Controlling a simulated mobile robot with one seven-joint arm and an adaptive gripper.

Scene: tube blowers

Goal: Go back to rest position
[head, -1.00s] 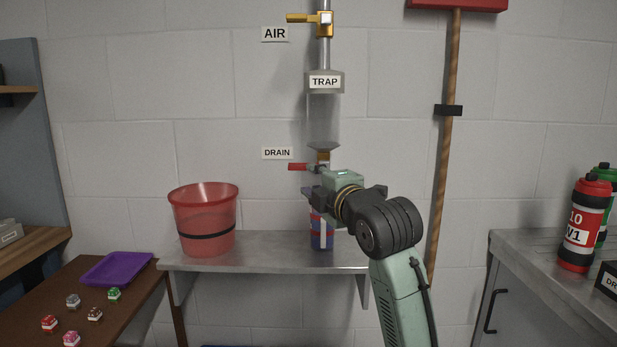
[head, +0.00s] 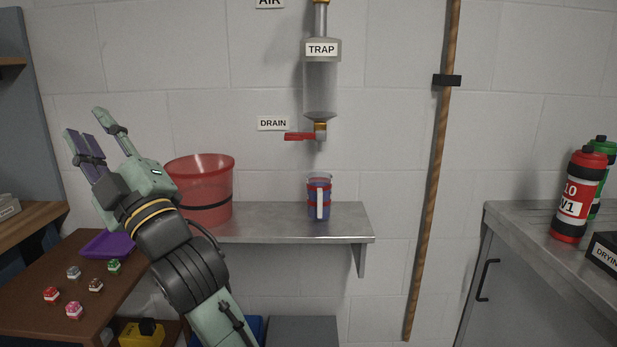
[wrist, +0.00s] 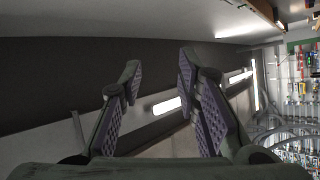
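My gripper (head: 98,138) is raised at the left of the head view, pointing up and in front of the purple tray and the left edge of the red bucket. In the wrist view its two fingers (wrist: 158,85) stand apart with nothing between them. The clear trap (head: 320,88) hangs on the wall, with its red drain handle (head: 299,136) pointing left. A blue and red cup (head: 319,197) with a light handle stands upright on the metal shelf (head: 290,225), below the drain.
A red bucket (head: 203,192) stands on the shelf's left. A brown table (head: 35,312) holds a purple tray (head: 98,247), partly hidden by my arm, and several small colored pieces. Red and green bottles (head: 573,196) stand on the right counter. A wooden pole (head: 437,170) leans along the wall.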

